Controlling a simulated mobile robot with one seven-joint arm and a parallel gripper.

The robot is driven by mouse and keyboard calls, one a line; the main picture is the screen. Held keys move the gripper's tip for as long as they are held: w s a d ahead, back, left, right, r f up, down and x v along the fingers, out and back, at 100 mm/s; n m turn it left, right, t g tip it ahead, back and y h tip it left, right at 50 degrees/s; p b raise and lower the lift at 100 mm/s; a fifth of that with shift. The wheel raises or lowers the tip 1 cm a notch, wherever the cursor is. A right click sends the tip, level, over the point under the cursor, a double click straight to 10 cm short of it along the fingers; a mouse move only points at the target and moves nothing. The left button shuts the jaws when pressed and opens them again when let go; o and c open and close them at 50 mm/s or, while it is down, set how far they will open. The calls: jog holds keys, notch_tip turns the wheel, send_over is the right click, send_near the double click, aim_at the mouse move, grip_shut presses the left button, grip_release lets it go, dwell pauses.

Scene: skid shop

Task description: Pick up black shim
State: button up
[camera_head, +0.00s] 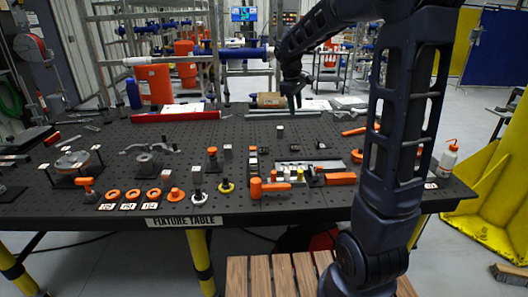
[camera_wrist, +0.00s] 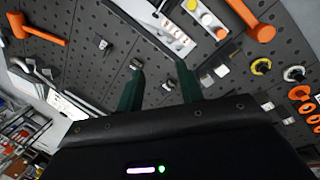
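Several small dark blocks lie on the fixture table; I cannot tell surely which is the black shim. One small dark piece (camera_head: 320,145) lies alone right of centre, behind the light tray. My gripper (camera_head: 294,101) is above the far part of the table. In the wrist view its green fingers (camera_wrist: 159,66) are apart with nothing held between them.
The black perforated fixture table (camera_head: 230,130) has free room at its middle back. The light tray (camera_head: 285,167) holds knobs. An orange-handled tool (camera_head: 268,187) lies in front. A red bar (camera_head: 175,116) lies at the back left. A white bottle (camera_head: 448,158) stands at the right.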

jog(key=w+a+f+n+h, duration=0.1)
jog(key=w+a+f+n, duration=0.3)
jog(key=w+a+f, duration=0.45)
jog(key=n+g+h, duration=0.1)
jog(key=n+g, duration=0.1)
jog(key=n, duration=0.2)
send_near(264, 147)
jog(key=shift+m, duration=0.3)
jog(key=x, duration=1)
jog(key=shift+w+f, duration=0.3)
jog(key=shift+w, duration=0.05)
grip_shut()
